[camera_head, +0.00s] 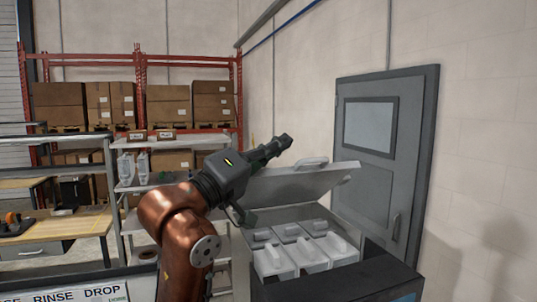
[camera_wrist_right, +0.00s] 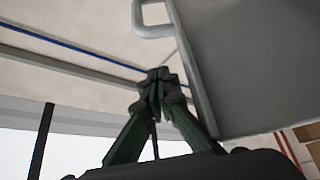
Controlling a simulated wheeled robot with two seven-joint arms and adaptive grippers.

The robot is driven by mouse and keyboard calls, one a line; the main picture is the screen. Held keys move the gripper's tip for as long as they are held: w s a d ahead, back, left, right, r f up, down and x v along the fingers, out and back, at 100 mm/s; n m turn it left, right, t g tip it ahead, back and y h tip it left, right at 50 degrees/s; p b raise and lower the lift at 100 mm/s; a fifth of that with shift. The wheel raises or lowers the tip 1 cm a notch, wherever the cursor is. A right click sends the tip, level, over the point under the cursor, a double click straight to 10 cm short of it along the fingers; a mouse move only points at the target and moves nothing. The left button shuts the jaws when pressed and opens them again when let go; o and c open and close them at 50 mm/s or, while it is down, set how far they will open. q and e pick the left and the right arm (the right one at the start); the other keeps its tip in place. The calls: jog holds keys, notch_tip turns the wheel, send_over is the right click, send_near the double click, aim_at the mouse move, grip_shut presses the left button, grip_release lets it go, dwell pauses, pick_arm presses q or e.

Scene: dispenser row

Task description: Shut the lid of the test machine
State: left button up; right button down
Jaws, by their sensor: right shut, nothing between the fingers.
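The test machine (camera_head: 377,280) stands at the lower right of the head view, with a dark front and several pale containers in its open top. Its grey lid (camera_head: 290,186) is raised and tilted up, with a handle (camera_head: 311,162) on its upper edge. My right gripper (camera_head: 285,141) is shut and empty, up and to the left of the handle in the head view. In the wrist view the shut fingers (camera_wrist_right: 158,76) are beside the lid (camera_wrist_right: 225,70), and the handle (camera_wrist_right: 148,30) shows above them. I cannot tell whether they touch the lid. My left gripper is not in view.
A grey door (camera_head: 380,150) is in the wall behind the machine. A metal rack (camera_head: 135,185) with bottles stands left of my right arm, and red shelving (camera_head: 140,75) with boxes is farther back. A wooden workbench (camera_head: 60,226) is at the left.

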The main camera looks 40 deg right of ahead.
pick_arm(q)
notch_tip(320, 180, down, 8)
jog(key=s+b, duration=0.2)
jog(key=b, duration=0.5)
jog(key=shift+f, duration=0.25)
pick_arm(e)
jog(key=s+a+f+m+g+h, duration=0.1)
jog(key=s+a+f+m, duration=0.1)
jog(key=s+f+m, duration=0.2)
jog(key=shift+s+f+g, duration=0.4)
jog(key=shift+s+f, duration=0.7)
jog(key=shift+f, duration=0.65)
